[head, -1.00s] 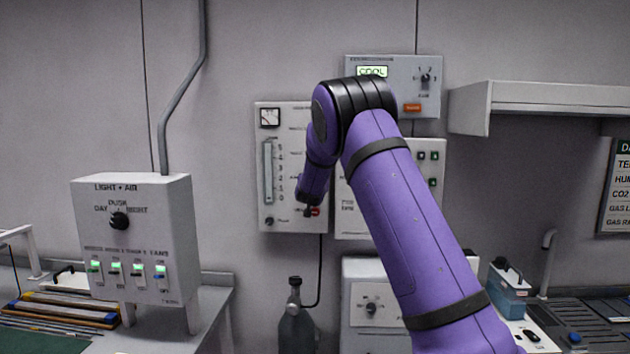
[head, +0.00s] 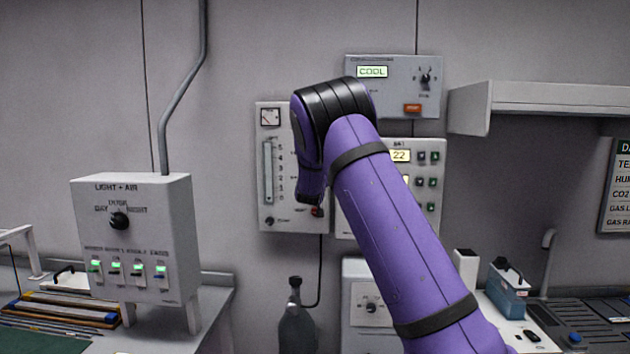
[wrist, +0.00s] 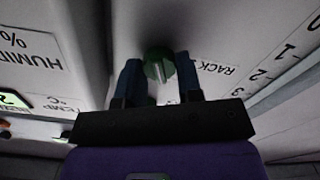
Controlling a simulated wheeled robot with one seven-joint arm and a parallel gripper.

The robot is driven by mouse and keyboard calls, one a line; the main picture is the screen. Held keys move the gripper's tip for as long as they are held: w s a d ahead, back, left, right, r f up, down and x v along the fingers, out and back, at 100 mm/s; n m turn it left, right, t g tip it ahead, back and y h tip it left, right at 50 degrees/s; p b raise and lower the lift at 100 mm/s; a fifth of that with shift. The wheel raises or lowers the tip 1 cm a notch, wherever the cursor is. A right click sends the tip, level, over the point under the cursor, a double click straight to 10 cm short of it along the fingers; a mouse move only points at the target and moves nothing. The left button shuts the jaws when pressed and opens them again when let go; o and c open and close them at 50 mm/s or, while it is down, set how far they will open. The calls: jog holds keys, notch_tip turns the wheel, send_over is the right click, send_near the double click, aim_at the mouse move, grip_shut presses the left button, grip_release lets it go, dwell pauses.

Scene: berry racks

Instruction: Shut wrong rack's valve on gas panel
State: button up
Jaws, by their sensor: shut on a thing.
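A printed scale (wrist: 292,72) is farther right. In the head view the gripper and the knob are hidden behind my purple arm.
A panel with lit displays and green buttons (head: 432,205) adjoins on the right; a control box reading "COOL" (head: 395,98) is above. A wall shelf (head: 550,96) juts out at right. A light and air box (head: 135,240) stands at left, and a dark gas bottle (head: 296,330) below.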

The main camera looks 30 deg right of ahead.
jog(key=n, duration=1.3)
jog(key=shift+a+f, duration=0.1)
jog(key=shift+f, duration=0.05)
dwell(0.5)
jog(key=o, duration=0.9)
jog(key=v, duration=1)
jog(key=shift+s+a, duration=0.25)
jog(key=shift+a, duration=0.05)
